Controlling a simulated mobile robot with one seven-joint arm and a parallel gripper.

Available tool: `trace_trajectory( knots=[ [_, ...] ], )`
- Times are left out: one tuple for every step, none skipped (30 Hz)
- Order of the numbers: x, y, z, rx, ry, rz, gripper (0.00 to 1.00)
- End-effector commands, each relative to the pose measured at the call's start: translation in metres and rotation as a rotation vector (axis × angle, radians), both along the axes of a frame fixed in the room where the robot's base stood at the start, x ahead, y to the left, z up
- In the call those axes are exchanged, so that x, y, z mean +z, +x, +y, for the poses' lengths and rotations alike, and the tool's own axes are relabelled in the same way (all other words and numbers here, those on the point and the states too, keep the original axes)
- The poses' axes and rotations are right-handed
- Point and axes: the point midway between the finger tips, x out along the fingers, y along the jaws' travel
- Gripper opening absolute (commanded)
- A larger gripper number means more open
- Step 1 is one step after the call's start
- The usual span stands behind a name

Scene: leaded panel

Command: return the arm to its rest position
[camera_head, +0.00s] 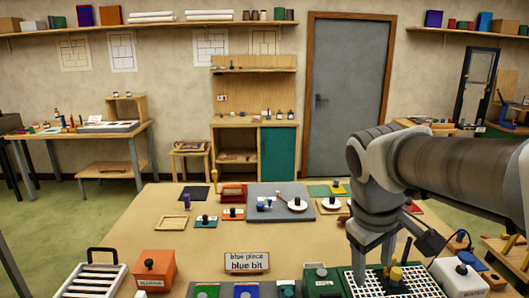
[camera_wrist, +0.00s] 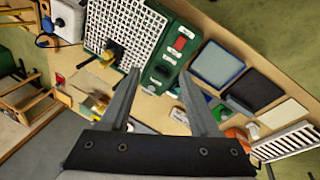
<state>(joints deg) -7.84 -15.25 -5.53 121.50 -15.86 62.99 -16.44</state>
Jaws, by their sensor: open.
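My arm (camera_head: 450,170) reaches in from the right in the head view, with its wrist bent down over the right front of the worktable (camera_head: 180,235). My gripper (camera_head: 370,272) hangs above the white grid board (camera_head: 358,284), fingers pointing down. In the wrist view my gripper (camera_wrist: 160,72) shows two grey fingers spread apart, with nothing held between them. A yellow and black piece (camera_head: 396,273) stands on the grid, close beside the fingers in the head view.
A white box (camera_head: 460,278) stands right of the grid. An orange box (camera_head: 155,268), a slatted white rack (camera_head: 95,282) and a "blue piece / blue bit" sign (camera_head: 247,262) stand at the front. A grey board (camera_head: 270,215) bearing small parts lies further back.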

Motion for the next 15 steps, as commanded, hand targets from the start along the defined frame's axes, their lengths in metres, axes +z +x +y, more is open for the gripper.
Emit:
trace_trajectory(
  knots=[
    [0.001, -0.014, 0.004, -0.038, 0.04, -0.042, 0.62],
    [0.001, -0.021, 0.007, -0.062, 0.066, -0.065, 0.62],
    [0.001, -0.03, 0.011, -0.091, 0.097, -0.095, 0.62],
    [0.0, -0.037, 0.014, -0.116, 0.122, -0.117, 0.62],
    [-0.001, -0.044, 0.017, -0.14, 0.146, -0.14, 0.62],
    [-0.003, -0.053, 0.021, -0.17, 0.177, -0.167, 0.62],
    [-0.004, -0.058, 0.024, -0.192, 0.2, -0.188, 0.62],
    [-0.005, -0.064, 0.026, -0.215, 0.22, -0.207, 0.62],
    [-0.007, -0.07, 0.03, -0.24, 0.246, -0.232, 0.62],
    [-0.008, -0.075, 0.032, -0.26, 0.265, -0.247, 0.62],
    [-0.01, -0.079, 0.034, -0.277, 0.28, -0.26, 0.62],
    [-0.012, -0.083, 0.036, -0.298, 0.3, -0.279, 0.62],
    [-0.013, -0.086, 0.038, -0.31, 0.312, -0.289, 0.62],
    [-0.014, -0.088, 0.039, -0.322, 0.322, -0.298, 0.62],
    [-0.015, -0.091, 0.041, -0.334, 0.334, -0.308, 0.62]
  ],
)
